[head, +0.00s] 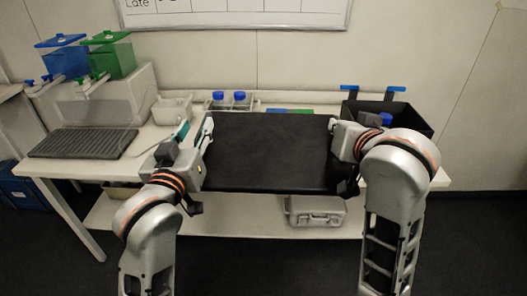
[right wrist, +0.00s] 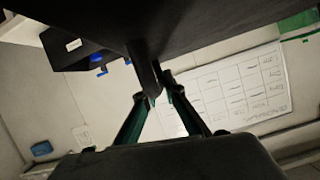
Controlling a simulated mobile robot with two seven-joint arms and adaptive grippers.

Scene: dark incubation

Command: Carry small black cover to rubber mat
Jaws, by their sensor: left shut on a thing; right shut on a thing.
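The black cover (head: 268,150) is a flat dark panel held between my two arms in the head view, in front of and above the white bench. My left gripper (head: 205,137) is shut on its left side. My right gripper (head: 336,143) is at its right side, its fingertips mostly hidden there. In the right wrist view, the right fingers (right wrist: 160,92) are shut on a dark part hanging from the cover (right wrist: 220,18). The rubber mat (head: 80,143) is a dark ribbed rectangle lying bare on the left of the bench, apart from the cover.
Behind the mat stands a white block with a blue tank (head: 67,60) and a green tank (head: 110,57). A white bin (head: 173,110) and blue-capped bottles (head: 229,98) stand along the back. A black box (head: 400,113) is at right. A grey case (head: 315,211) sits on the lower shelf.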

